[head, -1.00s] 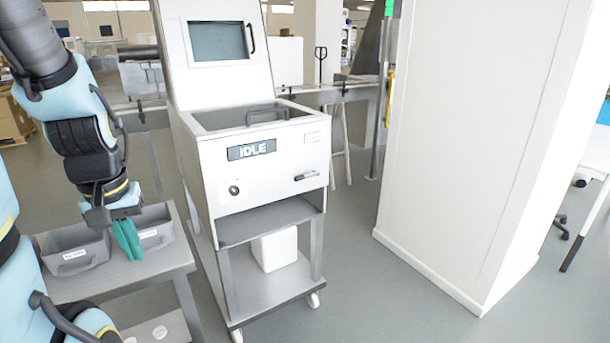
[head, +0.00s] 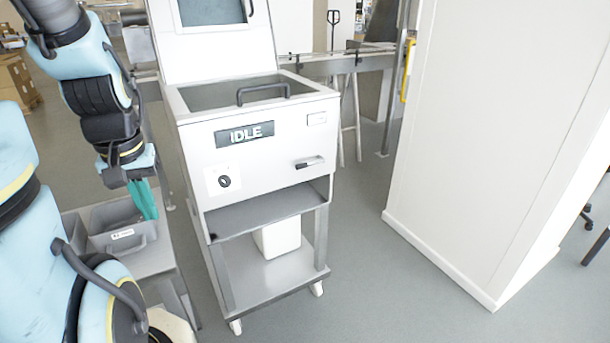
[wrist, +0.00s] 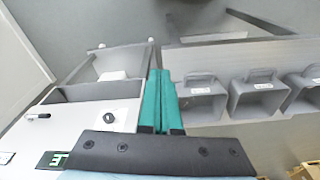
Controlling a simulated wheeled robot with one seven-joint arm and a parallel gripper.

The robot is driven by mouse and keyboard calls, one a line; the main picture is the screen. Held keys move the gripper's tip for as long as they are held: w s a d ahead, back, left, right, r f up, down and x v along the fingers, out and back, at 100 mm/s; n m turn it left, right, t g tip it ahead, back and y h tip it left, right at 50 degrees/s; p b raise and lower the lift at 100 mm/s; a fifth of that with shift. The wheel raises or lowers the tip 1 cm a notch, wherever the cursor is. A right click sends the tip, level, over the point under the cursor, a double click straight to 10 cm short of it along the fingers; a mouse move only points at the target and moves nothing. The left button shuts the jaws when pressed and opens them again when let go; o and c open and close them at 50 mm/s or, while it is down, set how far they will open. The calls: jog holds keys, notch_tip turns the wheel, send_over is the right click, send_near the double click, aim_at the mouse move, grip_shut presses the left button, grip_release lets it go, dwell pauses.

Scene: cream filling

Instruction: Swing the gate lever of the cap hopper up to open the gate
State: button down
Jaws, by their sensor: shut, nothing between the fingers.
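The cap hopper (head: 256,160) is a white wheeled machine with an open bin on top and an "IDLE" display. Its likely gate lever (head: 310,162), a short dark handle with a light pivot end, lies nearly level on the right of the front panel. The lever also shows at the left in the wrist view (wrist: 38,116). My gripper (head: 147,216) has green fingers pointing down, closed together and empty. It hangs left of the hopper, well apart from the lever. The fingers also show in the wrist view (wrist: 157,75).
A side table with grey bins (head: 128,236) stands below my gripper, left of the hopper. A black knob (head: 224,181) sits on the panel's left. A bar handle (head: 263,92) rises at the bin's front edge. A tall white cabinet (head: 490,130) stands right; floor between is clear.

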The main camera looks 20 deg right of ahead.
jog(key=w+d+f+m+t+y+b, duration=0.1)
jog(key=w+d+f+m+y+b, duration=0.1)
jog(key=w+d+f+m+y, duration=0.4)
jog(key=w+d+f+m+t+y+b, duration=0.1)
jog(key=w+d+f+m+t, duration=0.1)
jog(key=w+d+f+m, duration=0.7)
jog(key=s+d+f+m+t+h+b, duration=0.1)
jog(key=d+m+t+h, duration=0.1)
jog(key=d+m+t, duration=0.4)
jog(key=s+d+f+m+t+h+b, duration=0.1)
jog(key=d+m+t, duration=0.4)
jog(key=d+m, duration=0.7)
jog(key=s+d+f+h, duration=0.1)
jog(key=d+h, duration=0.1)
jog(key=d, duration=0.6)
jog(key=shift+s+m+t, duration=0.3)
jog(key=shift+t, duration=0.1)
